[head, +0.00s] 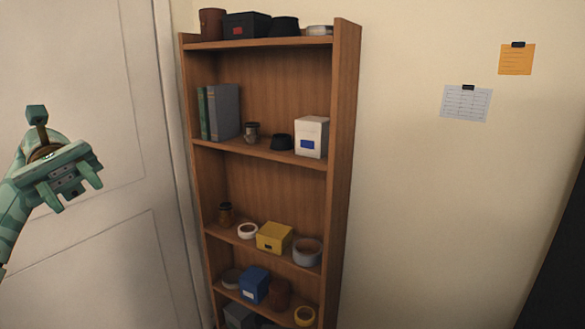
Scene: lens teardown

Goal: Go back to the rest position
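My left gripper (76,194) is raised at the left of the head view, in front of the white door. Its two fingers point down and to the right and stand apart, with nothing between them. It is clear of the shelf and touches nothing that I can see. My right gripper is not in view.
A tall wooden shelf (343,130) stands against the wall, holding books (224,112), a white box (311,137), a yellow box (274,237), a blue box (254,285) and tape rolls. A white door (95,90) is on the left. A dark object (560,270) edges in at lower right.

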